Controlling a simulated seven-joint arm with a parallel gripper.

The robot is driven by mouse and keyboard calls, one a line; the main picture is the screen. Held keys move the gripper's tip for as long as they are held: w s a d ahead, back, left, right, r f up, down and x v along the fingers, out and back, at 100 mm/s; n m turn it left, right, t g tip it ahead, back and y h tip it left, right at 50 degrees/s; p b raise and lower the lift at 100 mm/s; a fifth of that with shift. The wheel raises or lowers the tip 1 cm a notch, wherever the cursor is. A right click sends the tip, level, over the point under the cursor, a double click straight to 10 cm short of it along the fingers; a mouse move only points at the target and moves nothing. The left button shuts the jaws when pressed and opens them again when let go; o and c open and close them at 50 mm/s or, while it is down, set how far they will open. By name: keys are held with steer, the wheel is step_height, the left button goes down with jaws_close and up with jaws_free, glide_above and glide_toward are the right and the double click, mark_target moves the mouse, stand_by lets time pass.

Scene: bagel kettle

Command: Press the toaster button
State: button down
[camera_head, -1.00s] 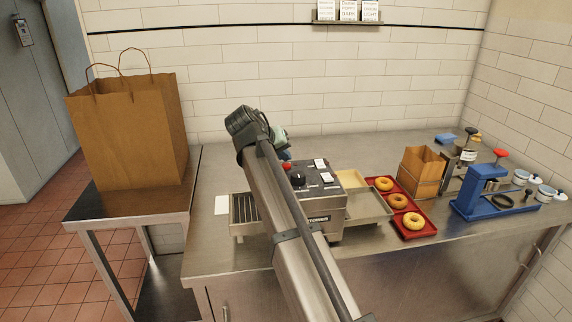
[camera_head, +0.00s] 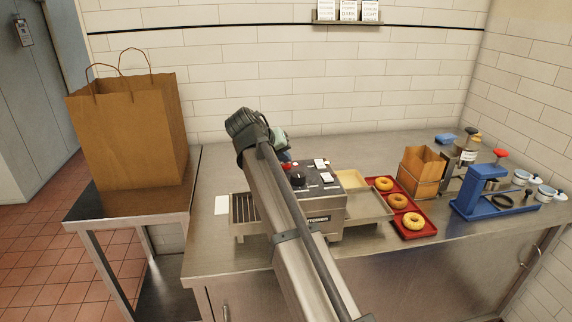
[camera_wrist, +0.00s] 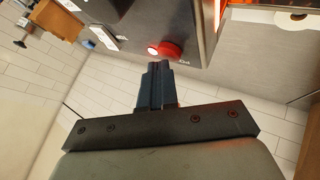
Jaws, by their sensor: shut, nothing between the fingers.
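The toaster (camera_head: 325,204) is a steel box with a dark control top, standing on the counter partly behind my arm in the head view. In the wrist view its panel (camera_wrist: 200,22) fills the upper part, with a round red button (camera_wrist: 168,50) that has a bright spot on its left side. My gripper (camera_wrist: 158,66) is shut and empty, its dark blue fingertips just below the red button in that picture. I cannot tell whether they touch it. In the head view my arm hides most of the gripper.
A red tray (camera_head: 428,232) with three bagels sits right of the toaster. A large paper bag (camera_head: 128,130) stands on the left side table. The counter behind the toaster is mostly clear.

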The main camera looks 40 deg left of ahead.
mark_target(284, 165)
steer(key=shift+r, duration=0.4)
steer(key=shift+r, duration=2.9)
